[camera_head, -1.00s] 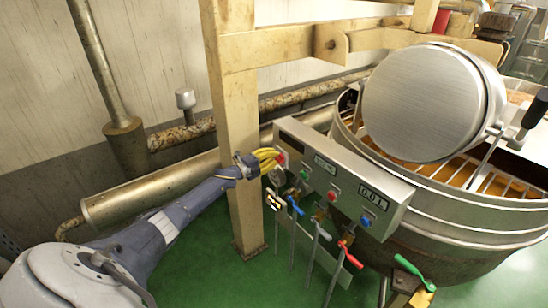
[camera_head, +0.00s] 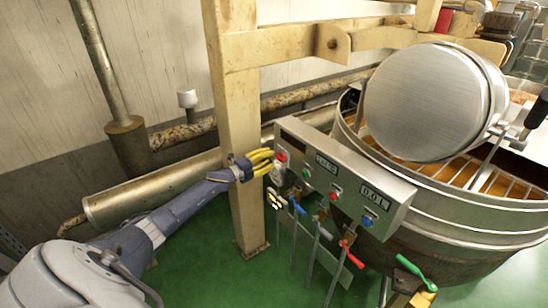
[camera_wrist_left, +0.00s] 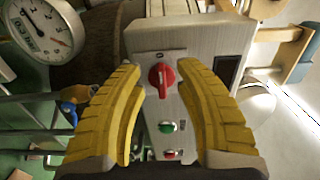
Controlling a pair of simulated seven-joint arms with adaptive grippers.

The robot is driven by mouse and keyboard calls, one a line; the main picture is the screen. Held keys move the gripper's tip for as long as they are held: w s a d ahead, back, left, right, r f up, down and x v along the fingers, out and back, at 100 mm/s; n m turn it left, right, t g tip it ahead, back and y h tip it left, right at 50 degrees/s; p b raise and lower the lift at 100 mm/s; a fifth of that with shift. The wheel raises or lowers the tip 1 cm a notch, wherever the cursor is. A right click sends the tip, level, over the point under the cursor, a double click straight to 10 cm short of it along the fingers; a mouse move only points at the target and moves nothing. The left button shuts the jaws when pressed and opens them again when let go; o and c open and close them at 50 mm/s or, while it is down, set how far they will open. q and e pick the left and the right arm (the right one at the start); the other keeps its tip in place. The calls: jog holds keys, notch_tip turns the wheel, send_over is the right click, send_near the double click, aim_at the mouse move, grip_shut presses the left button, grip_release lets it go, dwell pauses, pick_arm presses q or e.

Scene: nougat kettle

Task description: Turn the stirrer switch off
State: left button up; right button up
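A red rotary switch (camera_head: 281,157) sits near the left end of the metal control box (camera_head: 385,192). It fills the middle of the left wrist view (camera_wrist_left: 161,78), its raised handle standing nearly upright in that picture. My left gripper (camera_head: 268,162) is open, its yellow fingers pointing at the switch from the left with a small gap in the head view. In the left wrist view its two fingers (camera_wrist_left: 160,67) lie on either side of the switch, apart from it and empty. My right gripper is not in view.
Green and red buttons, a blue button (camera_head: 368,220) and small displays share the box. Coloured valve levers, one red (camera_head: 350,254), hang below. A cream post (camera_head: 240,130) stands just behind my left gripper. The big kettle (camera_head: 440,225) is at the right.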

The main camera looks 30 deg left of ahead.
pick_arm(q)
jog(key=v, duration=0.8)
jog(key=shift+s, duration=0.2)
dwell(0.3)
